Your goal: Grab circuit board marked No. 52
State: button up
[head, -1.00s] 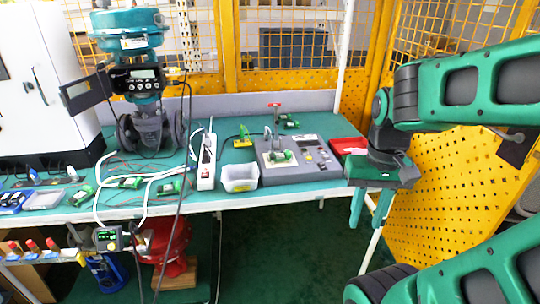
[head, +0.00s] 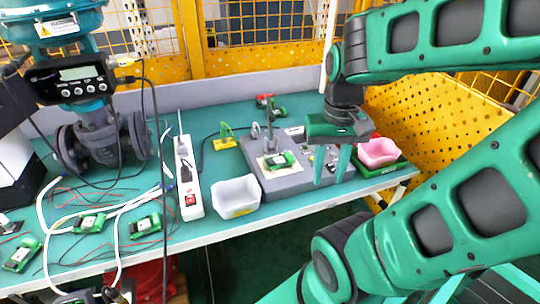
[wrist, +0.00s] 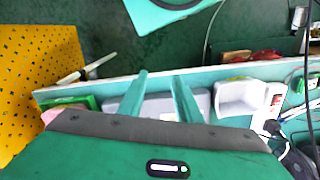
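Several small green circuit boards lie on the teal table: one on the grey test device (head: 285,182), its board (head: 279,161) on a pale pad; one at the back (head: 278,112); and a few at the left, including a left board (head: 89,222), a second (head: 145,226) and a corner board (head: 21,254). I cannot read No. 52 on any of them. My gripper (head: 331,182) is open and empty, fingers pointing down, in front of the right part of the test device. In the wrist view its two fingers (wrist: 160,78) are apart with nothing between them.
A white bin (head: 236,197) and a white power strip (head: 187,178) stand left of the device. A pink bin (head: 378,152) sits at the right end. A valve with a positioner (head: 75,78) stands at the left, with loose cables. Yellow mesh fencing (head: 245,45) borders the back.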

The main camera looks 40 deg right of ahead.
jog(key=shift+w+d, duration=0.1)
jog(key=shift+d, duration=0.05)
jog(key=o, duration=0.9)
jog(key=shift+s+r, duration=0.35)
jog(key=shift+s, duration=0.05)
jog(key=m+t+y, duration=0.1)
jog(key=m+y, duration=0.3)
jog(key=m, duration=1.1)
send_near(279, 159)
jog(key=shift+x, duration=4)
